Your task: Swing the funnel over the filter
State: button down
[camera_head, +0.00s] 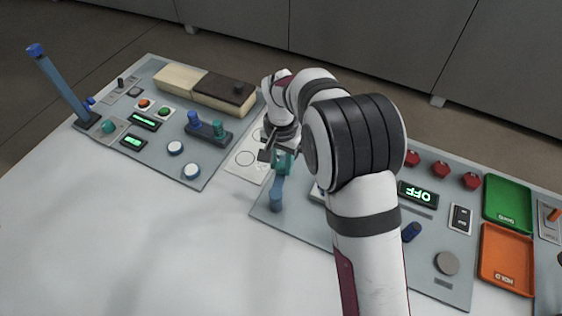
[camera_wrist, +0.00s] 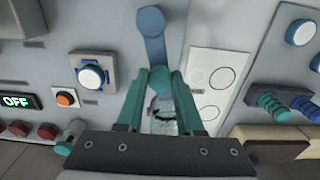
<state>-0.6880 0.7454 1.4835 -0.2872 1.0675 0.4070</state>
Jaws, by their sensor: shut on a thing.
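A blue swing arm (camera_head: 276,190) stands on the grey panel below my gripper (camera_head: 282,163). It also shows in the wrist view (camera_wrist: 152,36), its rounded far end at the top and its teal end (camera_wrist: 160,77) between my fingers. My gripper is shut on that teal end. A pale, glassy piece (camera_wrist: 163,118) shows between the fingers, nearer the palm; I cannot tell whether it is the funnel. A white plate with printed circles (camera_head: 243,160) lies beside the arm, to its right in the wrist view (camera_wrist: 217,78). I cannot clearly make out a filter; my arm hides part of the panel.
The left panel holds knobs, lit displays, a blue lever (camera_head: 60,85) and a wooden box (camera_head: 210,90). Right of my arm are red knobs, an OFF display (camera_head: 418,194), a green tray (camera_head: 508,203) and an orange tray (camera_head: 507,258). The white table front (camera_head: 130,240) is clear.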

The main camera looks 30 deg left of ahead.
jog(key=shift+d, duration=0.1)
dwell(0.9)
jog(key=s+d+m, duration=0.1)
jog(key=d+m, duration=0.4)
jog(key=m, duration=0.7)
jog(key=shift+s+d, duration=0.3)
jog(key=shift+d, duration=0.1)
jog(key=shift+s+d+r, duration=0.1)
jog(key=c, duration=0.5)
grip_release()
jog(key=shift+c, duration=0.2)
